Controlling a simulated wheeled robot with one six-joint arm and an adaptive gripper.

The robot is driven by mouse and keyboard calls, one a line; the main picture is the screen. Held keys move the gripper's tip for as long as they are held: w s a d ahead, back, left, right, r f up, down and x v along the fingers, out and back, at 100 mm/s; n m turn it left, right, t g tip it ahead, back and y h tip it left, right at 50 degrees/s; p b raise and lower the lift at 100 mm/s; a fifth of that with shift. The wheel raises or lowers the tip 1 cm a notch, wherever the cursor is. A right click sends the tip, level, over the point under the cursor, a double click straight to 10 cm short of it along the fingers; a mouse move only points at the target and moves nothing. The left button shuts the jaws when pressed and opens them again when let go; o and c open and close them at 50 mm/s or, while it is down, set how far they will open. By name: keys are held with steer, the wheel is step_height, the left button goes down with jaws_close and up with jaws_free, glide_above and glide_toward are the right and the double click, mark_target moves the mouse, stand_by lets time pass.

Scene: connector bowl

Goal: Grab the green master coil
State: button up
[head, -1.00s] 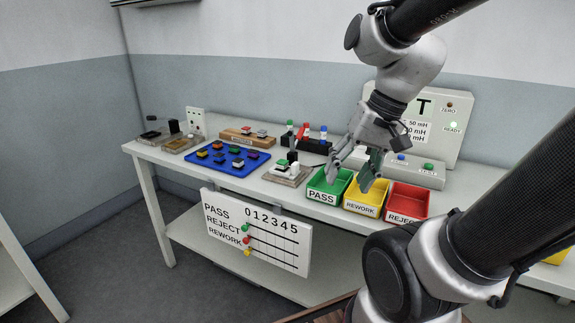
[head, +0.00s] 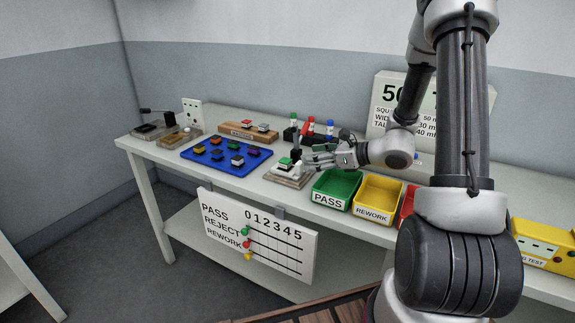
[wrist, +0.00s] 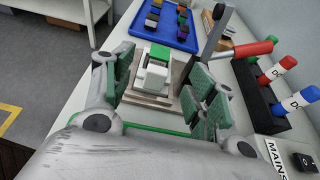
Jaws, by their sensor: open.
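The green-topped white coil (head: 286,162) sits on a pale fixture base (head: 291,180) with a dark upright and red-handled lever, just left of the green PASS tray. My gripper (head: 312,161) is level and close to the coil's right side in the head view, fingers pointing left towards it. In the wrist view the coil (wrist: 157,58) lies ahead between the two spread, green-padded fingers of my gripper (wrist: 163,88). The jaws are open and no grip on the coil shows. The coil's lower part is partly hidden in the head view.
A blue tray (head: 190,153) with several small coloured coils lies left. Red, blue and green markers (head: 330,128) stand in a dark holder behind. The fixture's red lever (wrist: 250,49) rises close to my right finger. The green PASS tray (head: 336,203) and yellow REWORK tray (head: 374,211) lie right.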

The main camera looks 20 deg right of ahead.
mark_target(286, 160)
steer(key=x, duration=0.9)
steer(key=shift+f, duration=0.1)
steer(key=c, duration=1.2)
